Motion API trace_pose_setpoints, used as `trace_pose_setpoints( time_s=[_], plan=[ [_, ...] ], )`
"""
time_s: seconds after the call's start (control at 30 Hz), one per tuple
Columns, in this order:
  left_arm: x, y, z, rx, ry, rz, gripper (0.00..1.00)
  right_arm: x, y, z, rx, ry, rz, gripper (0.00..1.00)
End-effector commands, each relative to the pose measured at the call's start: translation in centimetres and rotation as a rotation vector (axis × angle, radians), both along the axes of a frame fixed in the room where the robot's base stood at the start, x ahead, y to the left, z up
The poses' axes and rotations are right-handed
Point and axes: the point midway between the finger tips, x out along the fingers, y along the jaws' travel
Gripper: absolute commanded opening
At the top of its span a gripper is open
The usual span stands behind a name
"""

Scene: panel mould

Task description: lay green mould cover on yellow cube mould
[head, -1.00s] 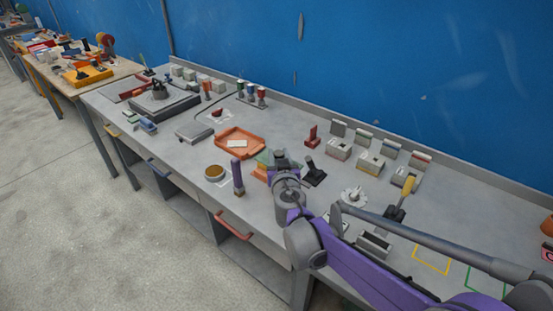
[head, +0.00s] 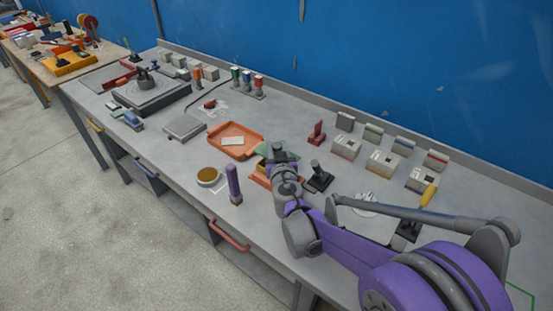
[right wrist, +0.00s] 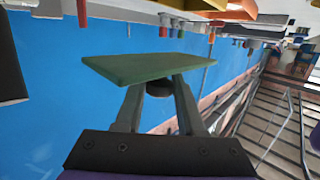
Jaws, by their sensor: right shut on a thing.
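My right gripper (head: 278,158) is shut on the green mould cover, above the bench near the orange tray. In the right wrist view the cover (right wrist: 150,67) is a flat green plate held across the fingertips (right wrist: 158,92). In the head view only a little of the cover (head: 264,151) shows beside the gripper. Several grey cube moulds stand in a row at the back right. The middle one (head: 382,163) seems to have a yellow stripe and to be the yellow cube mould, clear of the gripper. My left gripper is not in view.
An orange tray (head: 216,149) lies left of the gripper, and an orange block (head: 260,180) is below it. A black-handled tool (head: 319,177) and a red stamp (head: 317,132) stand between gripper and moulds. A purple-handled tool (head: 233,183) stands near the front edge.

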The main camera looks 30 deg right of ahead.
Motion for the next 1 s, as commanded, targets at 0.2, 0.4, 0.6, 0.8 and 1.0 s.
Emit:
trace_pose_setpoints(
  time_s=[0.2,0.4,0.6,0.8,1.0],
  plan=[
    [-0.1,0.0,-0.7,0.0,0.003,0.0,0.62,0.0,0.0,-2.6,0.0,0.0,0.0,0.0],
    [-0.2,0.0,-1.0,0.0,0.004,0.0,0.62,0.0,0.0,-3.8,0.0,0.0,0.0,0.0],
    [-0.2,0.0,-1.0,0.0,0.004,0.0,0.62,0.0,0.0,-3.9,0.0,0.0,0.0,0.0],
    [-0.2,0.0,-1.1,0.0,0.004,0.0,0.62,0.0,0.0,-4.5,0.0,0.0,0.0,0.0],
    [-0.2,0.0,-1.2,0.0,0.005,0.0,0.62,0.0,0.0,-5.0,0.0,0.0,0.0,0.0]
  ],
)
